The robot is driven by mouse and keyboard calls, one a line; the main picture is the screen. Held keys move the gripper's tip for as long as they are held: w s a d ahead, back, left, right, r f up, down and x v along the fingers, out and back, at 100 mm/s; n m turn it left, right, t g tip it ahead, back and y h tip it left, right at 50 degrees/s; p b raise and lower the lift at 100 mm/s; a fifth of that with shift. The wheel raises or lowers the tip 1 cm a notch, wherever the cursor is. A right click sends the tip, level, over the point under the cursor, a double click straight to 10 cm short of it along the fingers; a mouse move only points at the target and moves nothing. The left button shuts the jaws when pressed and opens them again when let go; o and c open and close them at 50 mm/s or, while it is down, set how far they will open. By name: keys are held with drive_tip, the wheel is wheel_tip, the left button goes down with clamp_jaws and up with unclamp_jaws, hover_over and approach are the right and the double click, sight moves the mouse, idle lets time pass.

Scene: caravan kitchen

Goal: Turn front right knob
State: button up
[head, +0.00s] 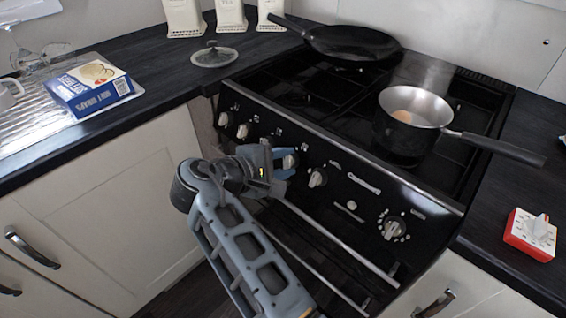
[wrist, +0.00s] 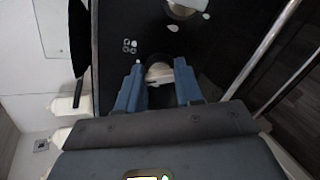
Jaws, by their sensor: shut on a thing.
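The black stove front carries a row of silver knobs. My gripper (head: 282,160) reaches the middle of this row from the lower left. In the wrist view its two blue fingers (wrist: 159,72) are closed around one silver knob (wrist: 159,74), one finger on each side. In the head view this knob is mostly hidden by the fingers. Another knob (head: 318,178) is just right of my gripper and also shows at the top of the wrist view (wrist: 183,8). Two knobs (head: 224,119) (head: 243,131) are left of it. A larger dial (head: 395,228) is at the far right.
A saucepan (head: 415,105) with something brownish inside stands on the hob, its handle (head: 500,149) reaching right. A black frying pan (head: 352,43) is at the back. Metal oven rails (head: 338,243) run below the knobs. A red-and-white timer (head: 531,235) sits on the right counter.

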drive_tip(key=m+b, duration=0.1)
drive_tip(key=m, duration=0.4)
drive_tip(key=shift+s+f, duration=0.1)
drive_tip(key=shift+f, duration=0.05)
drive_tip(key=shift+b, duration=0.3)
idle(0.3)
drive_tip(key=o, duration=1)
drive_tip(key=v, duration=0.8)
